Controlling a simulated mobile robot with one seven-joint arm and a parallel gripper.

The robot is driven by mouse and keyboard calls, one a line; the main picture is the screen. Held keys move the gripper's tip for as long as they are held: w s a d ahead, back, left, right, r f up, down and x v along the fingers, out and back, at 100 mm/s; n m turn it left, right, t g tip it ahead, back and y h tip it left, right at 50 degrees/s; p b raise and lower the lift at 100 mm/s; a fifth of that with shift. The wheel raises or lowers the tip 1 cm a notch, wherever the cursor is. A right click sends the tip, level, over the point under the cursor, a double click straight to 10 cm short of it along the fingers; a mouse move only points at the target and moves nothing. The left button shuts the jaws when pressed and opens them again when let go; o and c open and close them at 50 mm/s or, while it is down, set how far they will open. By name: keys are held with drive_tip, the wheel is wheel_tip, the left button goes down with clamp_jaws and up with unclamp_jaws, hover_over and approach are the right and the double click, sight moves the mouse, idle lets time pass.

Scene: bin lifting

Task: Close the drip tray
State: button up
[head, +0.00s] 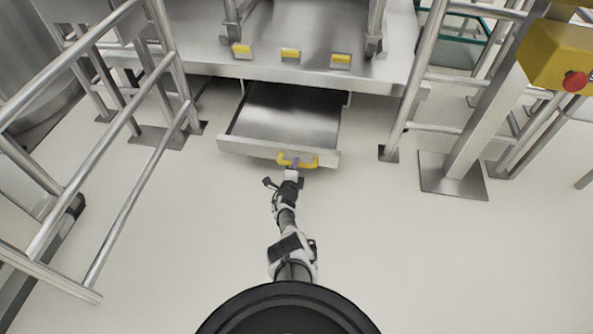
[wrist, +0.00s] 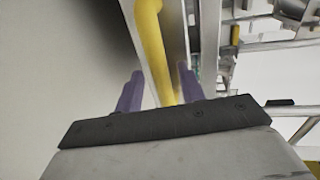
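The drip tray (head: 290,117) is a shallow steel drawer pulled well out from under the steel machine in the head view. Its front panel (head: 235,147) carries a yellow handle (head: 310,161), which also shows in the wrist view (wrist: 150,40). My gripper (head: 296,163) is at the handle. In the wrist view its two purple fingers (wrist: 158,90) are apart, with the yellow bar passing between them. There is a visible gap on the left of the bar, and the right finger is close to it. I cannot tell whether either finger touches it.
Steel rails stand on the left (head: 130,120) and right (head: 420,80). A post with a wide foot plate (head: 453,177) and a yellow box with a red button (head: 556,60) are at right. The floor before the tray is clear.

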drive_tip(key=shift+b+x, duration=0.85)
drive_tip(key=shift+x, duration=0.35)
drive_tip(key=shift+c, duration=0.3)
clamp_jaws()
